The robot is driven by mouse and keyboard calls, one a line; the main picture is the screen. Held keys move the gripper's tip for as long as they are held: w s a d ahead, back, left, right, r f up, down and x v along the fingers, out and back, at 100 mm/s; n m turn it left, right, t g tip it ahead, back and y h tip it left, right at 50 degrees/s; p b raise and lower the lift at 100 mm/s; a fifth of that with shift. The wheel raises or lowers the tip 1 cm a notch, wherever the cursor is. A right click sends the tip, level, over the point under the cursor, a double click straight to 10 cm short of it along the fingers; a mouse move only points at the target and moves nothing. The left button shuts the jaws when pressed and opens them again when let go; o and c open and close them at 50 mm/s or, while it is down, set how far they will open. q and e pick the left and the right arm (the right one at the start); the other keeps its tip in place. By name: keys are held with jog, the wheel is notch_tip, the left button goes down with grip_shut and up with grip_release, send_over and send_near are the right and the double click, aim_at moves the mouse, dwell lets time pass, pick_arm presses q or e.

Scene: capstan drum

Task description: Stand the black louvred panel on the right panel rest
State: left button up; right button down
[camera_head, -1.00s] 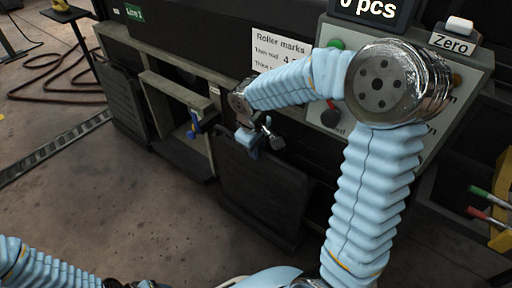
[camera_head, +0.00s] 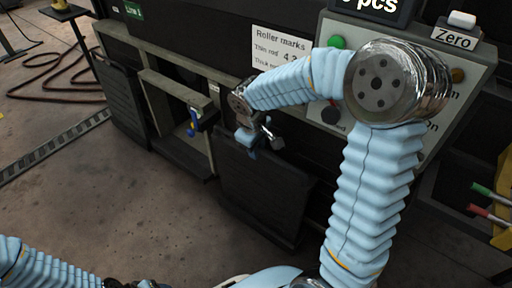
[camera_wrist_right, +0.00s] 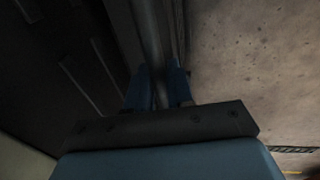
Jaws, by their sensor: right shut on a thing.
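The black louvred panel (camera_head: 262,192) hangs nearly upright against the front of the dark machine, right of the open bay. My right gripper (camera_head: 250,146) is shut on its upper edge. In the right wrist view, the two blue fingers (camera_wrist_right: 159,86) sit on either side of the panel's edge (camera_wrist_right: 153,35). The right panel rest cannot be made out; the panel hides the area behind it, and I cannot tell whether its lower edge touches anything. Part of my left gripper (camera_head: 128,284) shows at the bottom edge, cut off, its fingers unclear.
A similar dark panel (camera_head: 122,100) stands left of the open bay (camera_head: 190,125), which has a blue-handled part (camera_head: 193,124) inside. A control console (camera_head: 470,72) is behind my right arm. Red and green handles (camera_head: 490,196) are at far right. The floor (camera_head: 120,210) in front is clear.

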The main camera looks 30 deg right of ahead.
jog(key=c, duration=0.9)
grip_release()
